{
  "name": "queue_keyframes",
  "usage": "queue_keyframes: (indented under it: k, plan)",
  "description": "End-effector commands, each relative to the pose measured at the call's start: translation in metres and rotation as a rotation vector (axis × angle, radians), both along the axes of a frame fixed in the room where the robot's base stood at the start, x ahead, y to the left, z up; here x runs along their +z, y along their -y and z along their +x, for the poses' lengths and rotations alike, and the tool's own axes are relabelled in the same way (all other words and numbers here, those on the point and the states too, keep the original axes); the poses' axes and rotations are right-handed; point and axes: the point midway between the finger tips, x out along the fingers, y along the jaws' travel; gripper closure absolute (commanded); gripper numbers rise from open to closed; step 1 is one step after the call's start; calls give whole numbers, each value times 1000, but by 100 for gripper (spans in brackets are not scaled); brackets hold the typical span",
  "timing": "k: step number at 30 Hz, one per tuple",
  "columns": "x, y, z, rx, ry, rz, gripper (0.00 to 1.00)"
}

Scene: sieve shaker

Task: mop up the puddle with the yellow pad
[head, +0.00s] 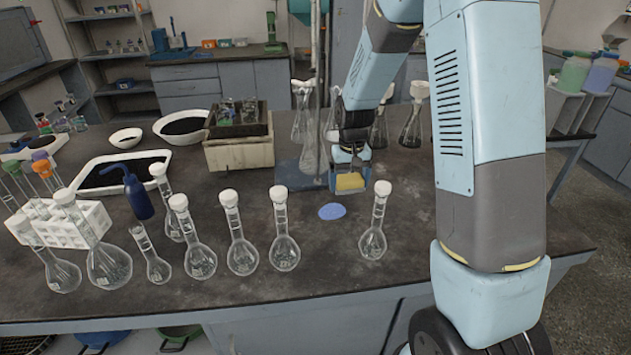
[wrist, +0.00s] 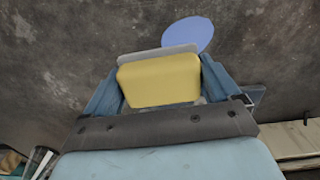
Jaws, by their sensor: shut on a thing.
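The yellow pad (head: 349,182) is held between the fingers of my gripper (head: 350,172), which is shut on it. In the wrist view the pad (wrist: 160,80) sits between the two blue fingers, with a pale grey strip along its far edge. The puddle (head: 332,211) is a flat blue-violet oval on the dark bench top, a little nearer the front edge and slightly left of the pad. In the wrist view the puddle (wrist: 188,35) shows just beyond the pad, its near edge partly hidden. The pad appears above the bench; its exact height is unclear.
Stoppered flasks stand near the puddle: one on its right (head: 373,238), one on its left (head: 284,240), more further left. A stand with glassware (head: 308,165) is behind. Bare bench surrounds the puddle.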

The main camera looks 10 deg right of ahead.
Motion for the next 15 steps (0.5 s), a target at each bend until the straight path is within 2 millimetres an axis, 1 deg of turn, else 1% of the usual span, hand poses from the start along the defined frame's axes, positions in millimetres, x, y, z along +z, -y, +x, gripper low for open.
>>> queue_keyframes:
  k: [5,8,12,15]
  plan:
    - [-1,-3,0,1,0,0,45]
    - [-4,-15,-1,3,-1,0,45]
    - [-11,-37,-3,3,-2,0,45]
    - [-15,-44,-4,0,-1,0,45]
